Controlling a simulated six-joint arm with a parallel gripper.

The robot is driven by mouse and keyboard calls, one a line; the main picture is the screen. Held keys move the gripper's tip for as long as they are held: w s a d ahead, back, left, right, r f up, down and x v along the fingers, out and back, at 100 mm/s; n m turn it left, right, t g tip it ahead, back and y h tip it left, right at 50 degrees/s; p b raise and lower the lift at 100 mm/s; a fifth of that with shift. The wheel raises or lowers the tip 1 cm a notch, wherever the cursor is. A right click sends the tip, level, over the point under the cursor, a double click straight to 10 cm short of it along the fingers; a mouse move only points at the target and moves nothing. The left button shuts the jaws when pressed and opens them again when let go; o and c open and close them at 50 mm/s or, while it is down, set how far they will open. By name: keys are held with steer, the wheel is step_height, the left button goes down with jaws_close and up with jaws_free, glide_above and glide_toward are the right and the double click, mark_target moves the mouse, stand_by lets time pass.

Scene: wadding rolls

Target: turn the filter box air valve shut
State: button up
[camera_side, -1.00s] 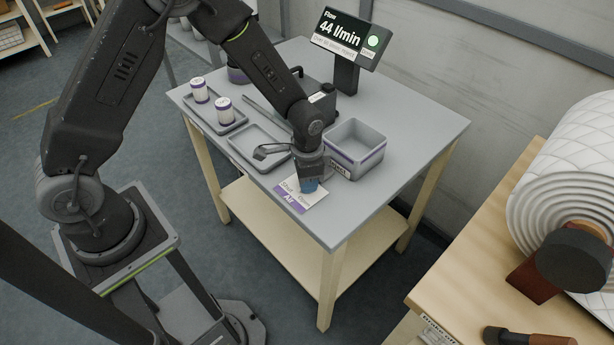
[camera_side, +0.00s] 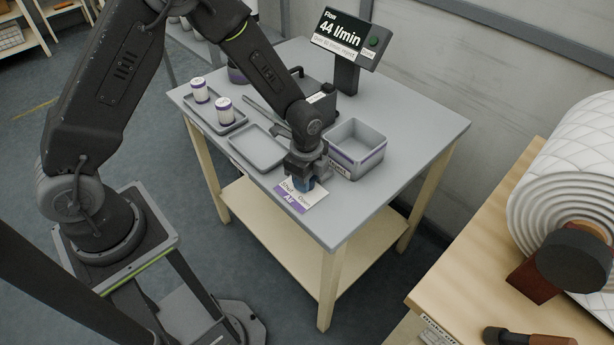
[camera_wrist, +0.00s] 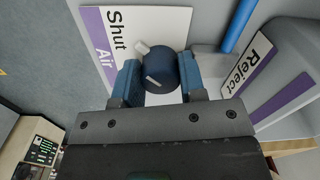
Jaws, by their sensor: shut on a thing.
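The air valve is a dark blue round knob (camera_wrist: 157,73) with a white pointer tab. It stands on a white label plate (camera_wrist: 176,22) with a purple band reading "Air" and the word "Shut". The tab points up and left in the wrist view, towards the "Shut" side. My gripper (camera_wrist: 156,78) is shut on the knob, one blue finger on each side. In the side view my gripper (camera_side: 303,184) reaches down over the plate (camera_side: 306,200) near the table's front edge and hides most of the knob. The flow display (camera_side: 346,38) reads 44 l/min.
A grey bin (camera_side: 357,148) marked "Reject" stands close beside my gripper. The table's right part is clear.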

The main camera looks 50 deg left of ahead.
steer(key=shift+m, duration=0.4)
steer(key=o, duration=0.9)
steer(key=shift+r, duration=0.1)
step_height(320, 180, up, 14)
steer(key=shift+s+f, duration=0.15)
stand_by(0.3)
steer(key=s+a+r+n+t, duration=0.1)
steer(key=s+r+n, duration=0.4)
steer(key=s, duration=0.1)
steer(key=s+a+r+n+t, duration=0.2)
steer(key=s+r+n, duration=0.3)
steer(key=s+n, duration=0.1)
steer(key=s+a+r+n+t, duration=0.1)
steer(key=s+r+n+t, duration=0.1)
steer(key=s+r+n, duration=0.2)
steer(key=shift+s+a+r+n, duration=0.2)
steer(key=shift+s+n, duration=0.15)
steer(key=shift+s, duration=0.35)
steer(key=shift+s+a+r+n, duration=0.1)
steer(key=shift+s+r+n, duration=0.2)
steer(key=shift+s, duration=0.4)
